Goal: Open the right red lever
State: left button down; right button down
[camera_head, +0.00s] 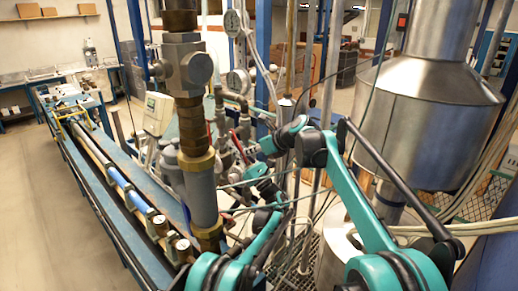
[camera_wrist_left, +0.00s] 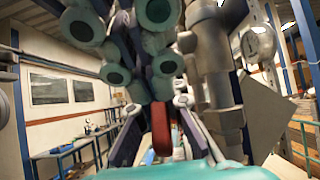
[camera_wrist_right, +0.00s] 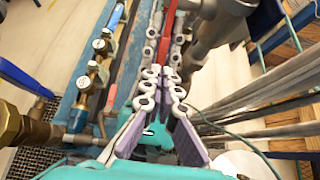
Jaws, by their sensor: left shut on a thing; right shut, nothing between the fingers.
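In the left wrist view a red lever (camera_wrist_left: 161,130) with a rounded end lies between the fingers of my left gripper (camera_wrist_left: 160,105), which is shut on it. In the right wrist view a long red bar, seemingly a red lever (camera_wrist_right: 168,35), runs up to the tips of my right gripper (camera_wrist_right: 168,68). That gripper is shut with nothing between its fingers. In the head view red parts (camera_head: 238,146) show among the pipes near the middle. My arms and the piping hide much of both grippers there, and which lever each red part belongs to is unclear.
A thick vertical pipe (camera_head: 201,190) with brass fittings stands just left of the grippers. A long blue bench (camera_head: 85,180) with pipes runs along the left. A large steel vessel (camera_head: 425,110) stands at the right. Gauges and thin pipes crowd the middle; the floor at far left is clear.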

jog(key=shift+w+a+f, duration=0.3)
jog(key=shift+f, duration=0.05)
